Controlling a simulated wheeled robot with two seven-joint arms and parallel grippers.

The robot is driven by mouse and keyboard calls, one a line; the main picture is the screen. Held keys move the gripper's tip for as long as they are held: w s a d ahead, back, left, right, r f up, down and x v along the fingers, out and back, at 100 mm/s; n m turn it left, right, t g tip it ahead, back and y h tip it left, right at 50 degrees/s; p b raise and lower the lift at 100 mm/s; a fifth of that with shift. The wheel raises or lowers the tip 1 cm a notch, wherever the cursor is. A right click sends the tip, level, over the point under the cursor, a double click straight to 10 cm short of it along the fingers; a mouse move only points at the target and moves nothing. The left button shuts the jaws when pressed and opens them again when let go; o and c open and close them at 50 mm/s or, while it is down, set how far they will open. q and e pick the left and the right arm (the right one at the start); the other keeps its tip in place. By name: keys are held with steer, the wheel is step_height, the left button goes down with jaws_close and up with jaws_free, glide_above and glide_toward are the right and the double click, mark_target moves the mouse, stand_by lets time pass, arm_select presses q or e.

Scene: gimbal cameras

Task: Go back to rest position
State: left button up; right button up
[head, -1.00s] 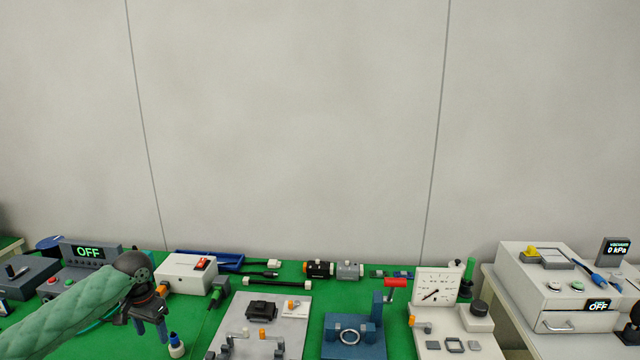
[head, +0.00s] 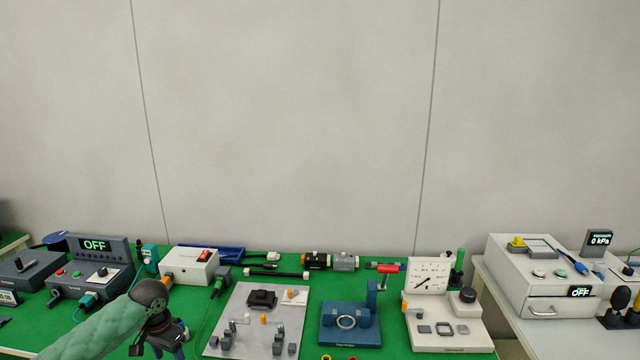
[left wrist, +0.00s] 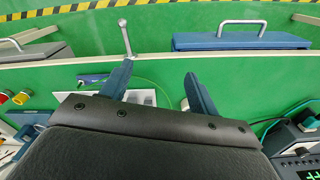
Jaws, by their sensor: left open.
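My left arm, in a green padded sleeve, comes in from the lower left of the head view. Its gripper (head: 170,346) is low at the picture's bottom edge, in front of the white box with a red switch (head: 190,266). In the left wrist view the two blue fingers (left wrist: 158,90) stand apart with nothing between them, over the green bench surface. My right gripper does not show clearly; dark parts (head: 620,308) stand at the right edge of the head view by the white drawer unit, and I cannot tell what they are.
The green bench holds a grey control box reading OFF (head: 95,265), a grey plate with small fittings (head: 235,310), a blue fixture (head: 350,335) and a gauge stand (head: 427,277). A white drawer unit (head: 505,280) stands right. The wall behind is bare.

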arm_select(q)
steer(key=s+d+f+m+t+h, duration=0.1)
steer(key=s+d+f, duration=0.4)
steer(key=s+d, duration=0.25)
steer(key=s+d+f+t+h, duration=0.1)
steer(key=s+d+f, duration=0.55)
steer(key=d, duration=0.25)
steer(key=s+n+t+y, duration=0.1)
steer(key=s+n+y, duration=0.15)
steer(key=s, duration=1.85)
step_height(320, 180, down, 20)
steer(key=w+d, duration=0.2)
steer(key=s+f+g, duration=0.1)
steer(key=s+f, duration=0.2)
steer(key=f, duration=0.8)
steer(key=s+d+f+g, duration=0.1)
steer(key=s+f, duration=0.3)
steer(key=f, duration=0.7)
steer(key=shift+s+d+f+h, duration=0.15)
steer(key=shift+d+h, duration=0.1)
steer(key=shift+h, duration=0.2)
arm_select(e)
steer(key=shift+s+f, duration=0.15)
steer(key=shift+s, duration=0.25)
